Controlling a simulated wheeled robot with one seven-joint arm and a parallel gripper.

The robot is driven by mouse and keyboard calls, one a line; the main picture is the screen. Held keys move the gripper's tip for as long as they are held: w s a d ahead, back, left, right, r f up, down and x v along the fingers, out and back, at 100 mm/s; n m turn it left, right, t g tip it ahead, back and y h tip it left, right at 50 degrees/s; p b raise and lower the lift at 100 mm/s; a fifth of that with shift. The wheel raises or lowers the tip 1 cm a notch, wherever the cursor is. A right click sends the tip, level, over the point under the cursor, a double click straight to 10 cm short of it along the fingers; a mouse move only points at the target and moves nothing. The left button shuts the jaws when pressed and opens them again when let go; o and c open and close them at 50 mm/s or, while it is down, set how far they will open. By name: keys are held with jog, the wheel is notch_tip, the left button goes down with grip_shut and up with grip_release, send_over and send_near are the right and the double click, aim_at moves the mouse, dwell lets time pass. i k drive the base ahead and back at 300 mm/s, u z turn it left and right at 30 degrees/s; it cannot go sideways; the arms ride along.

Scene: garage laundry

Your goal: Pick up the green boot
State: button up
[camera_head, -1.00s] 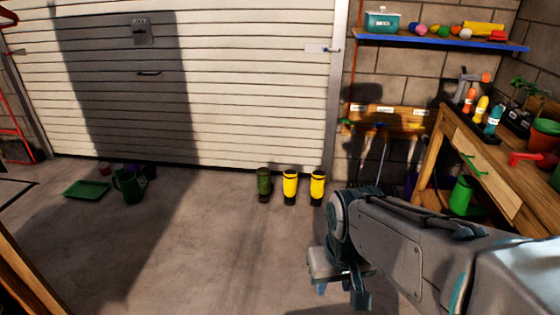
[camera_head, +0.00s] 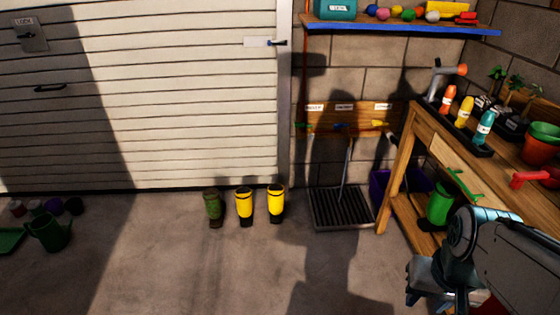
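The green boot (camera_head: 214,207) stands upright on the concrete floor in front of the white garage door. It is the leftmost in a row, beside two yellow boots (camera_head: 245,206) with dark soles. My gripper (camera_head: 425,296) is at the lower right of the head view, well to the right of the boots and nearer to me. It is partly cut off and dark, and its fingers are not clear enough to tell whether they are open or shut. Nothing covers the green boot.
A wooden workbench (camera_head: 428,125) with bottles and pots stands at the right. A dark grate (camera_head: 340,210) lies right of the boots. A watering can (camera_head: 50,232) and green tray (camera_head: 10,240) are at the left. The floor before the boots is clear.

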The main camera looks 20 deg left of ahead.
aim_at(215, 208)
jog(key=u, duration=0.1)
jog(key=i, duration=0.75)
jog(key=u, duration=0.85)
jog(key=i, duration=1.1)
jog(key=u, duration=0.5)
jog(key=i, duration=0.95)
jog(key=z, duration=0.1)
